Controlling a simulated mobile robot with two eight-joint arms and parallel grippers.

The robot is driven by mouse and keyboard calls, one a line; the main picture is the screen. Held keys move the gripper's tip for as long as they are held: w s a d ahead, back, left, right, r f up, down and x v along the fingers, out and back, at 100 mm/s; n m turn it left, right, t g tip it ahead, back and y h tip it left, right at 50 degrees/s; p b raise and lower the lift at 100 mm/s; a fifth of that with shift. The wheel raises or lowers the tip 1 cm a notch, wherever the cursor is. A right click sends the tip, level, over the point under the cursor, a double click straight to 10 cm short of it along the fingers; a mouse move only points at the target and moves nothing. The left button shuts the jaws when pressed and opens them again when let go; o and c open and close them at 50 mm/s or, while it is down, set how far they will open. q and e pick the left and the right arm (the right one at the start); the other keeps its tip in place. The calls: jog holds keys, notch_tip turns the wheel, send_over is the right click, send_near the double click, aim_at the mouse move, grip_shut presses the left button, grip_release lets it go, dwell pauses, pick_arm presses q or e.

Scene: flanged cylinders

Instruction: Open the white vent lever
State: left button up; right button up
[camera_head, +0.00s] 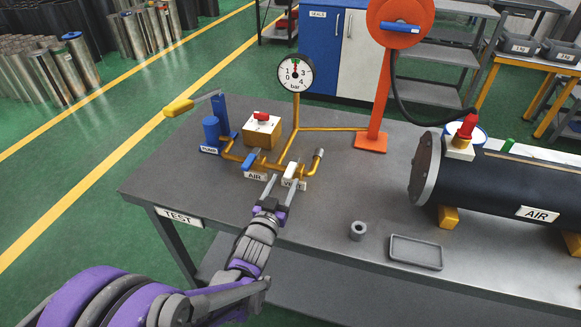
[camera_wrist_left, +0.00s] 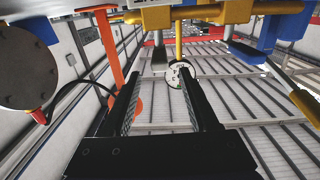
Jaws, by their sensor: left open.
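The white vent lever (camera_head: 291,168) sits on the brass pipework at the front of the test table, just above the VENT label (camera_head: 295,184). My left gripper (camera_head: 283,186) is at the lever, its fingers spread and pointing toward it. I cannot tell whether a finger touches the lever. In the left wrist view the open gripper (camera_wrist_left: 160,78) has nothing between its fingers, and brass pipework (camera_wrist_left: 190,14) crosses the top. The white lever cannot be clearly made out there. My right gripper is not in view.
A blue lever (camera_head: 250,160) above the AIR label is close on the left. A pressure gauge (camera_head: 296,73) stands behind. An orange stand (camera_head: 380,95) and a black AIR cylinder (camera_head: 500,186) are to the right. A grey tray (camera_head: 416,252) and small ring (camera_head: 357,230) lie in front.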

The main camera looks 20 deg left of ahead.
aim_at(294, 162)
pick_arm(q)
jog(key=w, duration=0.6)
jog(key=shift+w+d+p, duration=0.15)
jog(key=shift+w+p, duration=0.1)
jog(key=shift+p, duration=0.05)
jog(key=shift+c, duration=0.3)
grip_shut()
dwell(0.8)
